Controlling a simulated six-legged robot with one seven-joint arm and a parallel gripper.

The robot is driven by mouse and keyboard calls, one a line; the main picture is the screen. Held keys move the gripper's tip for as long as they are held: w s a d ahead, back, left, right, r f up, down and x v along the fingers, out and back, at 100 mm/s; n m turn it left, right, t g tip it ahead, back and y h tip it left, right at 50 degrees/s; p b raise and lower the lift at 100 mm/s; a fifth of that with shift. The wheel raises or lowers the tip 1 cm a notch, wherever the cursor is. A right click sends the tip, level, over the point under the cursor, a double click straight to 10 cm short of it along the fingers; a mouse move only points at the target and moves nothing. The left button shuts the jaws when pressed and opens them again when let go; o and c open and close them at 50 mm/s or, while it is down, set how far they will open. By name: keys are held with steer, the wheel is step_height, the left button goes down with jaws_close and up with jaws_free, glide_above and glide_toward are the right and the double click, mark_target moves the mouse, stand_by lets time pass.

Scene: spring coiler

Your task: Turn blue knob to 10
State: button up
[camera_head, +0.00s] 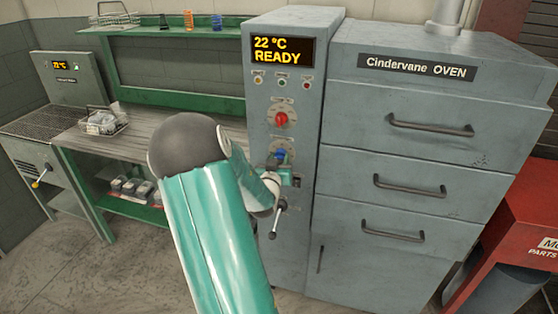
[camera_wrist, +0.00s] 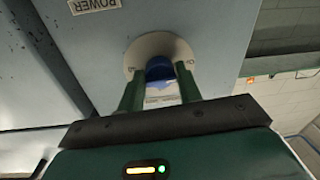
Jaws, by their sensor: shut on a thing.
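The blue knob (camera_head: 280,155) sits on a round pale dial on the grey control column, below a red knob (camera_head: 282,119). In the wrist view the blue knob (camera_wrist: 159,70) is between the two green fingers of my gripper (camera_wrist: 159,88), one finger on each side. My gripper (camera_head: 279,171) is shut on the knob. The dial plate (camera_wrist: 150,48) shows around the knob, but its marks are too small to read. The knob's pointer is hidden, so I cannot tell its setting. The column's display (camera_head: 279,51) reads "22 °C READY".
The grey Cindervane oven (camera_head: 420,125) with several handled drawers stands right of the column. A lever (camera_head: 275,222) sticks out below the knob. A workbench (camera_head: 150,135) with a wire basket (camera_head: 103,121) is at the left. A red parts cabinet (camera_head: 525,205) stands at the far right.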

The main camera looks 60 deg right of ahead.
steer(key=m, duration=0.4)
steer(key=shift+s+m, duration=0.1)
steer(key=shift+m, duration=0.3)
steer(key=shift+f+m+h, duration=0.1)
steer(key=shift+m+h, duration=0.2)
steer(key=shift+m, duration=2)
steer(key=o, duration=0.9)
steer(key=shift+o, duration=0.2)
steer(key=shift+a, duration=0.1)
steer(key=v, duration=1.3)
steer(key=shift+a, duration=0.35)
